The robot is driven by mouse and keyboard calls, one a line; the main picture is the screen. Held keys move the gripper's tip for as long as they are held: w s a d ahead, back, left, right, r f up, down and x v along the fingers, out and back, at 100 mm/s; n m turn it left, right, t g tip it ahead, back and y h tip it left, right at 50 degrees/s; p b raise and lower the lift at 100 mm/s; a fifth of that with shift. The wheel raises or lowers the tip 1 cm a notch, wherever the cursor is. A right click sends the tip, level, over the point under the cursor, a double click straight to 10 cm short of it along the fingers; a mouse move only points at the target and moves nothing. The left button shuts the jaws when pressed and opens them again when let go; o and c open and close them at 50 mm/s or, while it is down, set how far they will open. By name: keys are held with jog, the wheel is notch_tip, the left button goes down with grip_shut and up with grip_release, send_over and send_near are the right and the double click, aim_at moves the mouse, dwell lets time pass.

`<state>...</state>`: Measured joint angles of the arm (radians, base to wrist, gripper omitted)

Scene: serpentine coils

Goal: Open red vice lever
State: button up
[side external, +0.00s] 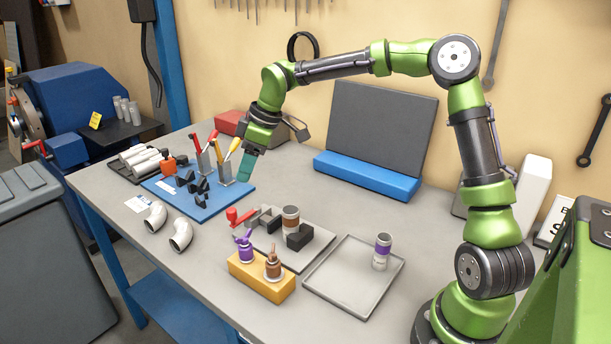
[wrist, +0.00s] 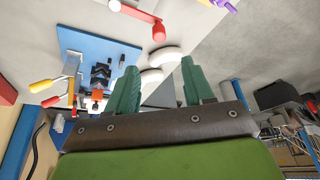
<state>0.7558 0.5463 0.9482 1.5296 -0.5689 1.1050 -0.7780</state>
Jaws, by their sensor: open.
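The red vice lever (side external: 240,217) has a round knob and sits at the left end of a small vice (side external: 266,217) on a grey plate. In the wrist view the red lever (wrist: 158,32) shows near the top, above and between my fingers. My gripper (side external: 248,165) is open and empty, with green fingers spread apart. It hangs over the right edge of the blue board, behind the lever and apart from it. The fingers also show in the wrist view (wrist: 158,64).
The blue board (side external: 212,207) carries black blocks and red- and yellow-handled tools (side external: 232,148). Two white bent pipes (side external: 181,236) lie in front. A yellow block (side external: 247,282) holds purple and brown bottles near the lever. A grey tray (side external: 340,290) stands to the right.

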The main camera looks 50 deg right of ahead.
jog(key=shift+v, duration=2.35)
jog(key=s+a+f+m+h, duration=0.15)
jog(key=s+f+m, duration=0.25)
jog(key=s+m, duration=0.5)
jog(key=s+a+r+m+t, duration=0.1)
jog(key=s+r, duration=0.1)
jog(key=s, duration=0.6)
jog(key=s+a+r+m+t, duration=0.1)
jog(key=s+r+t, duration=0.1)
jog(key=s, duration=0.6)
jog(key=shift+s+a+t+y, duration=0.2)
jog(key=shift+t+y, duration=0.1)
jog(key=shift+y, duration=0.05)
